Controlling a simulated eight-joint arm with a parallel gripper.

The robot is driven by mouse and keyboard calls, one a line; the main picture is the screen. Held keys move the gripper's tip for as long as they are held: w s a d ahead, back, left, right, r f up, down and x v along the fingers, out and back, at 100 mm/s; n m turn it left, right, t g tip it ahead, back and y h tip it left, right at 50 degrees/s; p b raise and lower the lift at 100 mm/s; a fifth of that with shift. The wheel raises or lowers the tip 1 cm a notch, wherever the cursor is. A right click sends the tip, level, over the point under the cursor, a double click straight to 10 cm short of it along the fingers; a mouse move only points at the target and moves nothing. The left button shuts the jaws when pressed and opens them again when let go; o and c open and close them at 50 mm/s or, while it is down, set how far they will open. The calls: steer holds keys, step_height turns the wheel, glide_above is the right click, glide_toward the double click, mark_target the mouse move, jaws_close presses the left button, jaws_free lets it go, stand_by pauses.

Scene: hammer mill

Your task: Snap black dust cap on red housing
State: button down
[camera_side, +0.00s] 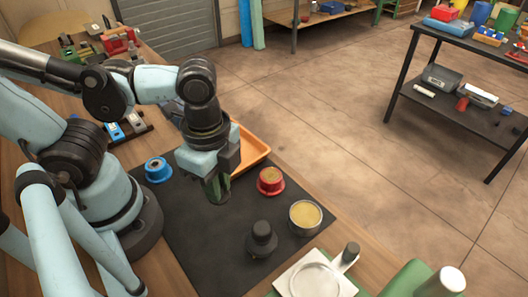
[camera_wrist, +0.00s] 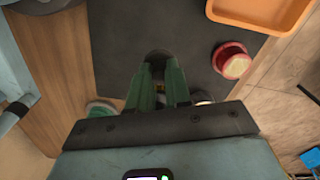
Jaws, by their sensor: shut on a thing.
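My gripper (camera_side: 216,190) points down over the dark mat, left of the red housing. Its green fingers, also seen in the wrist view (camera_wrist: 158,82), are shut on a dark round piece, the black dust cap (camera_wrist: 158,57). The fingers hide much of the cap, and its lower face does not show. The red housing (camera_side: 270,180) stands upright on the mat, with a flange at its base and a tan top. In the wrist view the red housing (camera_wrist: 232,62) is to the right of the fingers, apart from the held cap.
An orange tray (camera_side: 250,150) lies behind the gripper. A blue flanged housing (camera_side: 158,169) is at left on the mat (camera_side: 205,255). A black knobbed piece (camera_side: 262,240) and a tin with yellowish contents (camera_side: 305,217) stand at the front.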

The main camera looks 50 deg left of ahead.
steer(key=shift+r, duration=1.45)
steer(key=shift+w+r, duration=0.15)
steer(key=w, duration=1.2)
steer(key=shift+a+f, duration=0.15)
steer(key=shift+f, duration=2.7)
steer(key=shift+f, duration=0.2)
steer(key=shift+c, duration=2.4)
jaws_free()
steer(key=shift+r, duration=0.1)
